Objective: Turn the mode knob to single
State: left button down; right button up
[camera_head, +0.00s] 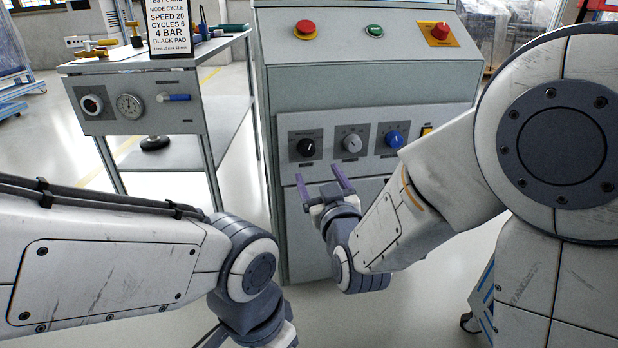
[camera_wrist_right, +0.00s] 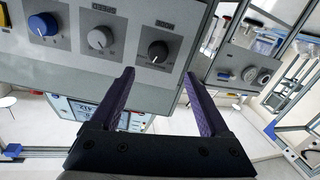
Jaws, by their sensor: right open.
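Three round knobs sit in a row on the grey machine front: a black knob (camera_head: 306,147), a grey knob (camera_head: 352,143) and a blue knob (camera_head: 394,139). My right gripper (camera_head: 317,171) is open and empty, just below and in front of the black and grey knobs. In the right wrist view its fingers (camera_wrist_right: 159,74) are apart, with the black knob (camera_wrist_right: 158,50) beyond them. The grey knob (camera_wrist_right: 100,37) and blue knob (camera_wrist_right: 42,23) are left of it. My left gripper is out of view.
The machine top (camera_head: 345,47) carries a red button (camera_head: 306,27), a green button (camera_head: 374,31) and a red knob on a yellow plate (camera_head: 440,31). A side bench (camera_head: 130,62) at left holds a task card (camera_head: 170,25) and gauges. A yellow switch (camera_head: 427,131) partly shows beside my right arm.

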aim_at(308, 152)
jog(key=b+x, duration=0.3)
jog(key=x, duration=0.6)
jog(key=shift+w+d+f, duration=0.15)
jog(key=shift+w, duration=0.65)
grip_shut()
